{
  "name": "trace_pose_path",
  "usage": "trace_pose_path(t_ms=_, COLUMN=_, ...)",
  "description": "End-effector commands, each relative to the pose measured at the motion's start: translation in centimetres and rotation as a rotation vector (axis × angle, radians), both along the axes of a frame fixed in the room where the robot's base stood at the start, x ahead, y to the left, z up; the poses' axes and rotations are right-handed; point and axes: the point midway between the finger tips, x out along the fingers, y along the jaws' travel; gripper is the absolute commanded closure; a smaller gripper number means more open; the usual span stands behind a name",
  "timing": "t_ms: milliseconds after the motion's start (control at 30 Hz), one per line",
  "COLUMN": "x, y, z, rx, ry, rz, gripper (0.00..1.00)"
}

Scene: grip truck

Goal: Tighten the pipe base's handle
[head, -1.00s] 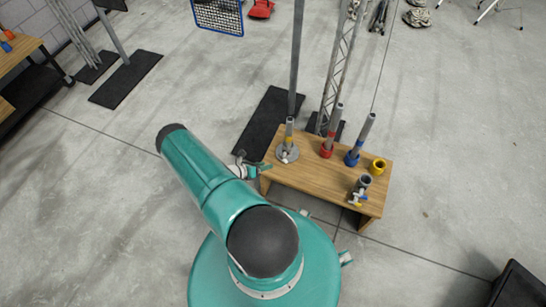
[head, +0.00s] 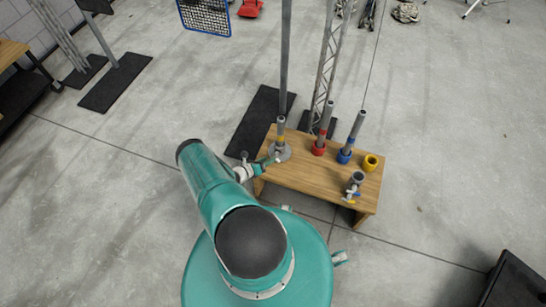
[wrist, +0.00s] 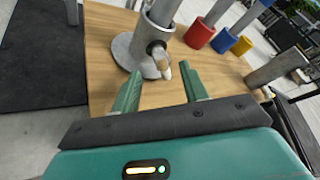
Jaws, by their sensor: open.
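The pipe base (head: 280,153) is a grey round flange with a short upright collar at the left end of the wooden table. A grey pipe with a yellow band stands in it. In the wrist view the base (wrist: 121,52) has a handle (wrist: 163,69) with a pale tip sticking out of the collar toward me. My gripper (wrist: 162,78) is open and empty, with green fingers. The handle's tip shows between the fingertips, and I cannot tell whether it is touched. In the head view my gripper (head: 269,161) is just left of and in front of the base.
The wooden table (head: 312,180) also bears a red collar (head: 318,148) and a blue collar (head: 344,156) with pipes, a yellow ring (head: 371,163) and a grey fitting with a yellow-and-blue handle (head: 353,186). A tall pole and a lattice truss stand behind.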

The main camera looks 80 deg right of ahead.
Motion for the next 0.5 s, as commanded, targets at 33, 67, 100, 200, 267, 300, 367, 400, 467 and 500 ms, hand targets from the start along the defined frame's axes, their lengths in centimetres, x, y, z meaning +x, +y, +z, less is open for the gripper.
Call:
trace_pose_path(t_ms=33, x=-0.7, y=-0.8, z=-0.4, rx=-0.001, ry=-0.002, rz=-0.005, gripper=0.56)
trace_pose_path(t_ms=67, x=-1.0, y=-1.2, z=-0.5, rx=0.000, ry=-0.001, rz=-0.003, gripper=0.56)
trace_pose_path(t_ms=100, x=-1.3, y=-1.8, z=-0.7, rx=-0.001, ry=-0.001, rz=-0.003, gripper=0.56)
trace_pose_path(t_ms=200, x=-1.9, y=-2.8, z=-1.1, rx=0.000, ry=-0.001, rz=-0.001, gripper=0.56)
trace_pose_path(t_ms=267, x=-2.1, y=-3.3, z=-1.3, rx=-0.001, ry=-0.001, rz=0.000, gripper=0.56)
trace_pose_path(t_ms=300, x=-2.3, y=-3.5, z=-1.4, rx=0.000, ry=-0.001, rz=0.001, gripper=0.56)
trace_pose_path(t_ms=367, x=-2.3, y=-3.7, z=-1.5, rx=0.000, ry=-0.001, rz=0.002, gripper=0.56)
trace_pose_path(t_ms=400, x=-2.4, y=-3.8, z=-1.5, rx=0.001, ry=0.000, rz=0.002, gripper=0.56)
trace_pose_path(t_ms=467, x=-2.4, y=-3.8, z=-1.5, rx=0.001, ry=0.000, rz=0.002, gripper=0.56)
trace_pose_path(t_ms=500, x=-2.4, y=-3.8, z=-1.5, rx=0.000, ry=0.000, rz=0.003, gripper=0.56)
